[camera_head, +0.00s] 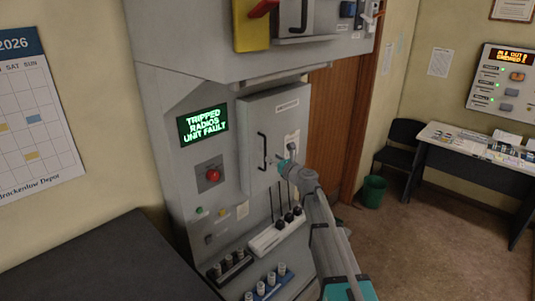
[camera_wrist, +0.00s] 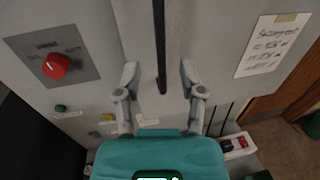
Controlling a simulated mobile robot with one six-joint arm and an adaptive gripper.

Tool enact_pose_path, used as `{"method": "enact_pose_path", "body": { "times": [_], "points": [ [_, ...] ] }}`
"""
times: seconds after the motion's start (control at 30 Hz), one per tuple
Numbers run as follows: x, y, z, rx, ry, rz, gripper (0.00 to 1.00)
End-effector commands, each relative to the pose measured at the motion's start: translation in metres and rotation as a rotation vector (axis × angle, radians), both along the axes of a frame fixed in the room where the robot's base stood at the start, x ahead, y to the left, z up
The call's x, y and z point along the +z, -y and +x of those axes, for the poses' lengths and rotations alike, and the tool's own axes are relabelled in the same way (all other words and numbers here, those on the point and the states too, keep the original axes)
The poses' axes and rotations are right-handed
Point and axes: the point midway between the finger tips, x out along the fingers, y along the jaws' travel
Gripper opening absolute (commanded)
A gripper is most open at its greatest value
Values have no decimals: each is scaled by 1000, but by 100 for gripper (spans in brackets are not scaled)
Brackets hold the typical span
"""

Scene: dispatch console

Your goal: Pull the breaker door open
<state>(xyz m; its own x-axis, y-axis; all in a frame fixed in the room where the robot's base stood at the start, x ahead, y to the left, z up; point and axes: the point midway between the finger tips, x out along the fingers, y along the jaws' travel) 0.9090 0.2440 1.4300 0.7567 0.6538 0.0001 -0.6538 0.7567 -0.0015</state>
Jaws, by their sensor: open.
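The breaker door (camera_head: 262,110) is a light grey panel on the front of the grey cabinet, and it looks closed. Its black vertical bar handle (camera_head: 262,150) is near the door's left side. In the wrist view the handle (camera_wrist: 160,45) runs down from the top edge, and its lower end lies between the lines of my two fingers. My gripper (camera_wrist: 159,75) is open and empty, with one finger on each side of the handle. In the head view my gripper (camera_head: 277,160) is just right of the handle. I cannot tell how deep the handle sits between the fingers.
A red knob (camera_head: 212,175) is left of the door, with small green and yellow buttons below. Black levers (camera_head: 288,216) and rows of plugs stick out beneath the door. A dark desktop (camera_head: 110,262) is at lower left.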

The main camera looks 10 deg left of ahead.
Motion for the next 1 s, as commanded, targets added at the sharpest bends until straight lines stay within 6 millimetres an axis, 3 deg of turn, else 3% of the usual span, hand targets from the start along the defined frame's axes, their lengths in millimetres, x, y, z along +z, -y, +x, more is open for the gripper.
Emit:
{"method": "enact_pose_path", "body": {
  "times": [0.1, 0.4, 0.87, 1.0],
  "points": [
    [0, -13, 18, 1, 0, 0, 51],
    [0, -35, 41, 1, 0, 0, 51],
    [0, -40, 45, 0, 0, 0, 51],
    [0, -40, 45, 0, 0, 0, 29]
  ]
}}
